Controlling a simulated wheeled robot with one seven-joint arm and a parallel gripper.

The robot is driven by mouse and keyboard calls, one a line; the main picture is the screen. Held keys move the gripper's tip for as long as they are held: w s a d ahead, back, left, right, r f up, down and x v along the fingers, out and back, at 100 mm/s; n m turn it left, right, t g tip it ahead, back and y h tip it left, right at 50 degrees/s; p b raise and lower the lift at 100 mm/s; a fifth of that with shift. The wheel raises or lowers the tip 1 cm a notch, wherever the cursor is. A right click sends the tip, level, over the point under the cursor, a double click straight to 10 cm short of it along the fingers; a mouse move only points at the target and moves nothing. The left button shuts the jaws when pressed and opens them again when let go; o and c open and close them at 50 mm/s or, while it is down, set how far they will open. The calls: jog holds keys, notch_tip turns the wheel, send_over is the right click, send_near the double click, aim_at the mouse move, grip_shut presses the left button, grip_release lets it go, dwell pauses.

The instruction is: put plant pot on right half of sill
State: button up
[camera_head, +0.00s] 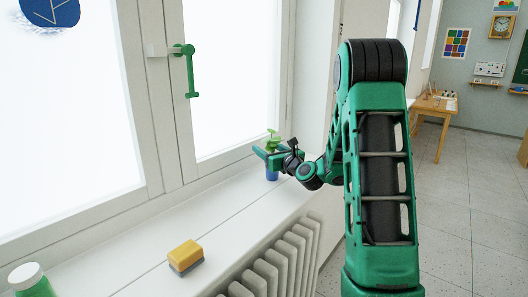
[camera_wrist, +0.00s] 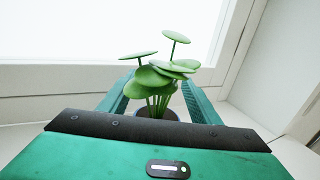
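The plant pot (camera_head: 271,175) is small and blue, with round green leaves, and stands upright near the far right end of the white sill (camera_head: 120,262). In the wrist view the leaves (camera_wrist: 165,70) rise above the dark pot rim (camera_wrist: 157,113), between my two green fingers. My gripper (camera_head: 268,155) reaches in from the right at pot height, with a finger on each side of the pot. The fingers look spread, with small gaps beside the rim. The lower pot is hidden by my gripper body in the wrist view.
A yellow and grey sponge (camera_head: 186,256) lies on the sill nearer to me. A green bottle with a white cap (camera_head: 31,280) stands at the lower left. The window frame with a green handle (camera_head: 190,72) rises behind the sill. A radiator (camera_head: 285,262) is below.

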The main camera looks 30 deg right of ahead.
jog(key=shift+r, duration=0.1)
jog(key=s, duration=1.2)
jog(key=shift+a, duration=0.25)
